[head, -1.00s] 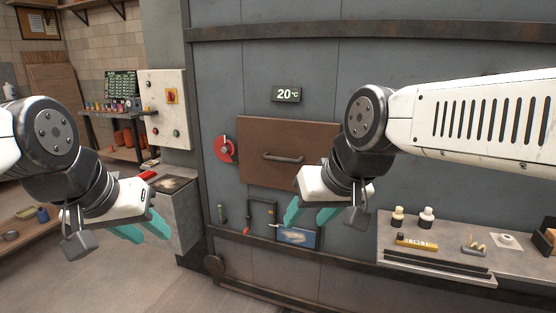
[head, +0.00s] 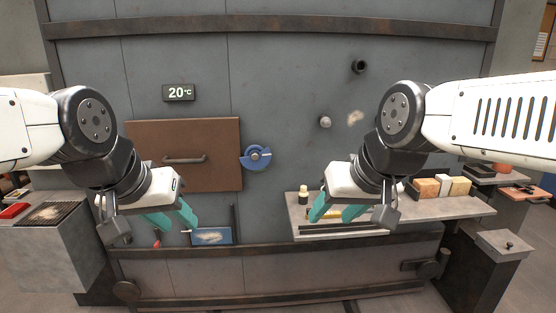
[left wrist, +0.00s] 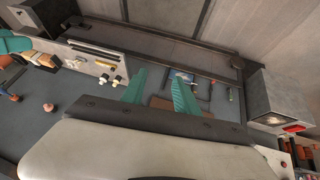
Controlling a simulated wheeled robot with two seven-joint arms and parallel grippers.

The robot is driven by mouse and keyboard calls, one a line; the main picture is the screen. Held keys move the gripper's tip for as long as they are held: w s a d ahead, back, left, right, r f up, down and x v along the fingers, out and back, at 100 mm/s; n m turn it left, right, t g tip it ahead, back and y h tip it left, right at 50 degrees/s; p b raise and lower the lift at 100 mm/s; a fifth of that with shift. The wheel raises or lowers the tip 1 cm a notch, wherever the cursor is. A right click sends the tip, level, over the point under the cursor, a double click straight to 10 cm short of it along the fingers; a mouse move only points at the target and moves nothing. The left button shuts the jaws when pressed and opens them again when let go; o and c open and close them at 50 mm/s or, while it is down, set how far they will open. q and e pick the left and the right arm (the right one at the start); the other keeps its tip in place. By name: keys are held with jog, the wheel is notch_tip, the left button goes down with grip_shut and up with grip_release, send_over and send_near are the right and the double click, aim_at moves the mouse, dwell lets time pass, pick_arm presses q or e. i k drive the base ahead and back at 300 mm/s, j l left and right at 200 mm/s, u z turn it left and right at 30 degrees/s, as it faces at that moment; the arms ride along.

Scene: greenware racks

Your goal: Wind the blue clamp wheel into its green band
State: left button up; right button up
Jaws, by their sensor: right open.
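The blue clamp wheel (head: 256,158) is on the grey kiln front, just right of the brown door, with a pale hub. I cannot make out a green band at it. My left gripper (head: 172,218) is open and empty, below and left of the wheel, in front of the lower kiln front. Its teal fingers (left wrist: 158,92) stand apart in the left wrist view. My right gripper (head: 337,211) is open and empty, below and right of the wheel, over the shelf's left end. Neither gripper touches the wheel.
The brown door (head: 212,140) has a bar handle. A round knob (head: 325,122) sticks out right of the wheel. The shelf (head: 440,209) holds bottles and blocks at lower right. The kiln front around the wheel is clear.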

aim_at(256, 158)
jog(key=i+l+u, duration=0.2)
jog(key=l, duration=0.25)
jog(key=l+u, duration=0.2)
jog(key=l, duration=0.2)
jog(key=i+l+u, duration=0.2)
jog(key=l, duration=0.3)
jog(key=k+j, duration=0.05)
